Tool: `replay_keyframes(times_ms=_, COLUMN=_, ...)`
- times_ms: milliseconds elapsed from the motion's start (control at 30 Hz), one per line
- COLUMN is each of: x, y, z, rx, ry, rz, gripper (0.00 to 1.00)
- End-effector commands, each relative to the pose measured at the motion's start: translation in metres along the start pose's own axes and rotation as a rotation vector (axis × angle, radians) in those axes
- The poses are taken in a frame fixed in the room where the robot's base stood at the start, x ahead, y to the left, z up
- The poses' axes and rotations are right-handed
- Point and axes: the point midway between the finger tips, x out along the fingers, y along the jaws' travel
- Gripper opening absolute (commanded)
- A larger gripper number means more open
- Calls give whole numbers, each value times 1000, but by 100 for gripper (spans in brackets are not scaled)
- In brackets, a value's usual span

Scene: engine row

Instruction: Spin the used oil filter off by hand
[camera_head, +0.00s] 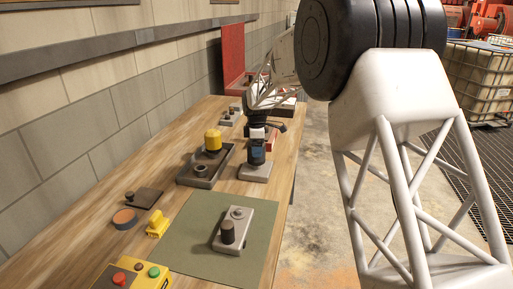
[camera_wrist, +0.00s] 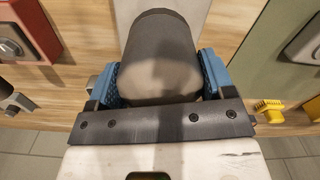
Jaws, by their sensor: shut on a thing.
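The used oil filter (camera_wrist: 160,55) is a dark grey cylinder that fills the middle of the wrist view. My gripper (camera_wrist: 160,80) is shut on it, with one blue pad against each side. In the head view my gripper (camera_head: 257,150) points down over a light grey block (camera_head: 254,174) on the bench. The filter is mostly hidden there by the fingers. I cannot tell whether it is still seated on the block or just above it.
On the wooden bench (camera_head: 120,254), a dark tray (camera_head: 193,181) holding a yellow cylinder (camera_head: 212,139) stands left of my gripper. A red block (camera_head: 272,140) stands close behind.

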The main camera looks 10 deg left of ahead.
Motion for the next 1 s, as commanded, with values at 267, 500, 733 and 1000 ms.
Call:
replay_keyframes(times_ms=267, x=0, y=0, z=0, rx=-162, ry=0, rz=1, gripper=40)
replay_keyframes(times_ms=500, x=0, y=0, z=0, rx=-176, ry=0, rz=1, gripper=40)
replay_keyframes(times_ms=733, x=0, y=0, z=0, rx=-197, ry=0, rz=1, gripper=40)
replay_keyframes(times_ms=1000, x=-1, y=0, z=0, rx=-363, ry=0, rz=1, gripper=40)
